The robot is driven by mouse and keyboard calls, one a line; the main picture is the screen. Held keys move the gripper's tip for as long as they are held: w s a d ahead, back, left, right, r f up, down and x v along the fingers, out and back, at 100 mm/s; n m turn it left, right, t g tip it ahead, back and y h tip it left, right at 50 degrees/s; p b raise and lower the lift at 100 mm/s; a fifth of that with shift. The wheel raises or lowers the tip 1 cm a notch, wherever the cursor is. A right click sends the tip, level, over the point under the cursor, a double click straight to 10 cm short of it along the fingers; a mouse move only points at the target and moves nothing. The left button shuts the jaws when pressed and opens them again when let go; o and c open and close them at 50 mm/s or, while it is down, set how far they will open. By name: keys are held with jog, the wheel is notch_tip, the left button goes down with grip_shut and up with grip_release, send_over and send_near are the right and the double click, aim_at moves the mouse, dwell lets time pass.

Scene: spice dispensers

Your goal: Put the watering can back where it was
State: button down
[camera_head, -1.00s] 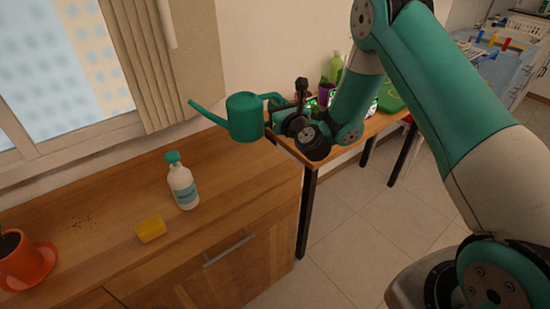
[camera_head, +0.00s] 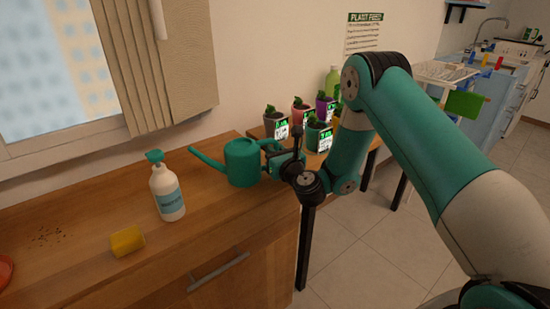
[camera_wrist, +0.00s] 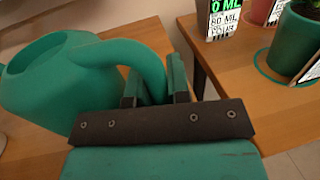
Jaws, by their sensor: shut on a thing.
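The green watering can (camera_head: 243,163) is upright at the right end of the wooden cabinet top, its spout toward the left. It looks to be at or just above the surface; I cannot tell whether it touches. My gripper (camera_head: 274,158) is shut on its handle from the right. In the wrist view, the can's body (camera_wrist: 50,85) fills the left side and the handle (camera_wrist: 148,62) runs between the fingers of my gripper (camera_wrist: 155,85).
A white spray bottle (camera_head: 167,192) and a yellow sponge (camera_head: 127,241) stand on the cabinet top (camera_head: 95,215) to the left. Several potted plants with labels, including a green pot (camera_head: 318,138), stand on a side table behind my gripper. A plant feed poster (camera_head: 364,31) hangs on the wall.

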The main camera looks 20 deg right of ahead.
jog(key=c, duration=1.1)
grip_release()
